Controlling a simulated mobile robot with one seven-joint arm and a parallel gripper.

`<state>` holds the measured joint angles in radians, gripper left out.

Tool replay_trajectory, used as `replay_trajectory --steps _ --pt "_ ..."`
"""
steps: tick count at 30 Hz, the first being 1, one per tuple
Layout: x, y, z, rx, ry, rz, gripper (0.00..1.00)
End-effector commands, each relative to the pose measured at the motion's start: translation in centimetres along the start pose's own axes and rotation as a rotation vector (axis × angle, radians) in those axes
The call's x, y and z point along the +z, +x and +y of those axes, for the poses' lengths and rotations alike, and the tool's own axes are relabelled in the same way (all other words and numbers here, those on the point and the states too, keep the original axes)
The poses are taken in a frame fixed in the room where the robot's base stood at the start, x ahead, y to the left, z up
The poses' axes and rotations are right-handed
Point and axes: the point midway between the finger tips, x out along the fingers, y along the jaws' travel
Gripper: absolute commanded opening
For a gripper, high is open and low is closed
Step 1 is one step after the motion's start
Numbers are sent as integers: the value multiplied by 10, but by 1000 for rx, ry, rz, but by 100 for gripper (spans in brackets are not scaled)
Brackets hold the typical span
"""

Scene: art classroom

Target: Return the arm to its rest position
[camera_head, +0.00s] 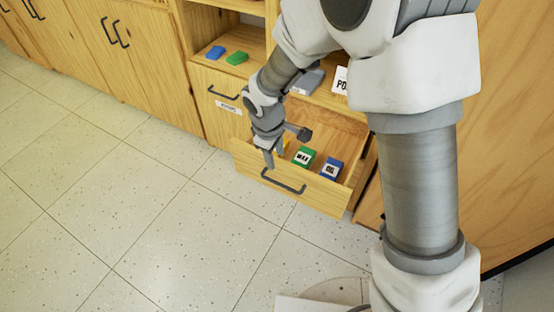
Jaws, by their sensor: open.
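My arm reaches down from the upper right. My gripper (275,158) points downward at the left part of an open wooden drawer (310,191), close to its front panel. Its jaws are open. A yellow item is partly hidden right behind the fingers, and I cannot tell how deep in the drawer the fingertips are. In the drawer lie a green box (303,157) with a white label and a blue box (331,168) with a white label, both to the right of my gripper.
A blue block (216,52) and a green block (237,58) lie on the shelf above a closed drawer (215,88). A grey item (308,82) and a white sign (341,80) are above the open drawer. Cabinets line the upper left. The tiled floor (130,215) is clear.

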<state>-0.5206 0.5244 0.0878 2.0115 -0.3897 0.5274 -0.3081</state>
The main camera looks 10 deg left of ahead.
Motion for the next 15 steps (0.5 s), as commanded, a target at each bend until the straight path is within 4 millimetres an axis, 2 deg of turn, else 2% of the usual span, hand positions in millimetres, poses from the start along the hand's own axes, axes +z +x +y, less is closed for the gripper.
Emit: replay_trajectory --steps 4,15 --pt "0 -11 0 0 0 -1 45" --pt "0 -12 0 0 -1 -1 45"
